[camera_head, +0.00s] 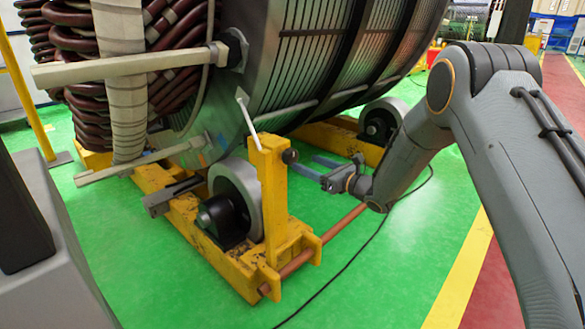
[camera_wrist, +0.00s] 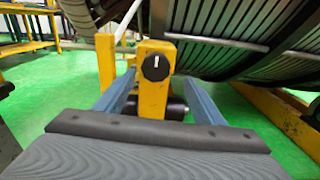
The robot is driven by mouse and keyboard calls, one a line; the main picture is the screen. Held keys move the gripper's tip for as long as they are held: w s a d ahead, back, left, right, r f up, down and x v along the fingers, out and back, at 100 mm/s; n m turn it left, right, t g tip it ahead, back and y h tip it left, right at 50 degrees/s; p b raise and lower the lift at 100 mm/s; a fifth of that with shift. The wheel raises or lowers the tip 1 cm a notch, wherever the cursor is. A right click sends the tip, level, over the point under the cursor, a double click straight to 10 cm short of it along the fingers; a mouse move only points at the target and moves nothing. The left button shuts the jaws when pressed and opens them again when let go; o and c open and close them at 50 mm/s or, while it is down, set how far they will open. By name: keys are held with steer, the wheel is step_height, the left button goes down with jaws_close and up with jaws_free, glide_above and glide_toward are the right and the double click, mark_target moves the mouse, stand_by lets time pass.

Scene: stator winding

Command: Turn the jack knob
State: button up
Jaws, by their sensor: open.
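The jack knob (camera_head: 290,156) is a small round black knob near the top of the yellow upright post (camera_head: 273,195). In the wrist view the knob (camera_wrist: 156,67) faces me, with a white mark on it standing about upright. The post (camera_wrist: 152,95) is below and around it. My gripper (camera_head: 312,167) is open, its two blue fingers pointing at the post from the right. In the wrist view my gripper (camera_wrist: 158,82) has one finger on each side of the post, and the knob shows between and slightly above the fingertips. I cannot tell how deep the fingers reach.
The large stator cylinder (camera_head: 300,60) rests on rollers (camera_head: 237,190) of the yellow base frame (camera_head: 235,268). A copper-coloured rod (camera_head: 320,250) extends from the frame below my arm. A black cable (camera_head: 365,243) lies on the green floor, which is otherwise clear here.

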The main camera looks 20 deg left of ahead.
mark_target(293, 159)
steer(key=shift+a+f+n, duration=0.2)
steer(key=shift+a+n, duration=0.3)
steer(key=shift+a, duration=0.35)
steer(key=b+x, duration=0.1)
steer(key=x, duration=0.5)
steer(key=shift+w+a+r, duration=0.1)
steer(key=shift+a, duration=0.25)
steer(key=c, duration=1.1)
